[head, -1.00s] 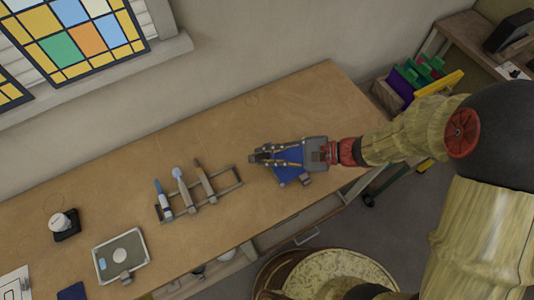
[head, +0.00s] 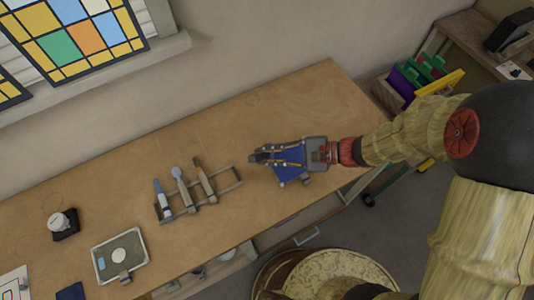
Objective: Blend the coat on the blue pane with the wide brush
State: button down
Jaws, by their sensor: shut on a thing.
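The blue pane (head: 288,171) lies at the right part of the workbench, partly covered by my gripper. My gripper (head: 262,157) is low over the pane, reaching in from the right with its fingers pointing left. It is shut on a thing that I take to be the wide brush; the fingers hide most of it. I cannot tell whether its bristles touch the pane, and the coat is too small to make out.
Left of the pane, a rack (head: 229,186) holds several upright-looking tools. Further left are a framed grey plate (head: 132,244) and a small jar (head: 58,222) on a dark base. The bench (head: 300,95) behind the pane is clear. A stained-glass window (head: 75,40) stands at the back left.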

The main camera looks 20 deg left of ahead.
jog(key=shift+f, duration=0.2)
jog(key=shift+w, duration=0.1)
jog(key=shift+w+d, duration=0.7)
jog(key=shift+d, duration=0.05)
jog(key=shift+r+p, duration=1.75)
jog(key=shift+r, duration=0.75)
